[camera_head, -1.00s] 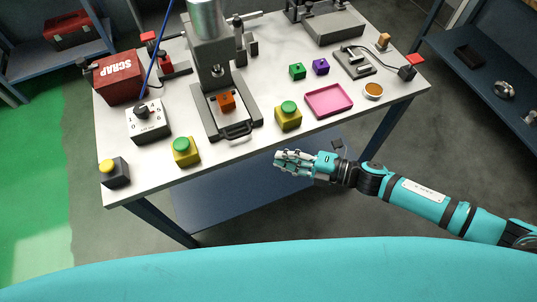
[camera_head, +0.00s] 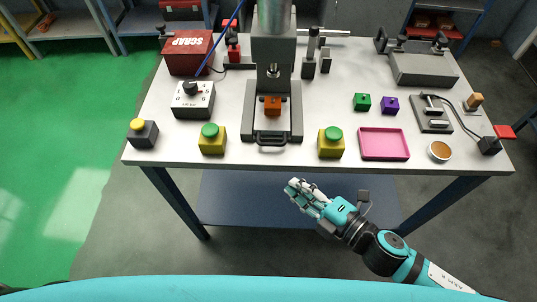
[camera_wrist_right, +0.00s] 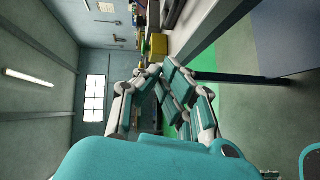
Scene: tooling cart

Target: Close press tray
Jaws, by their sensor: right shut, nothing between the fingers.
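The press (camera_head: 272,45) stands in the middle of the white table. Its tray (camera_head: 271,128) sticks out at the front, with a dark handle (camera_head: 271,141) at its front end. An orange block (camera_head: 271,104) rests on the tray under the press head. My right gripper (camera_head: 294,190) is in front of the table's front edge, below and slightly right of the handle, apart from it. It is shut and empty; its fingers (camera_wrist_right: 159,72) also show in the right wrist view. My left gripper is not in view.
Yellow boxes with green buttons stand left (camera_head: 211,139) and right (camera_head: 331,143) of the tray. A pink tray (camera_head: 383,144) and a small round dish (camera_head: 439,151) are farther right. A red scrap box (camera_head: 190,51), dial box (camera_head: 193,99) and yellow-button box (camera_head: 142,134) are left.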

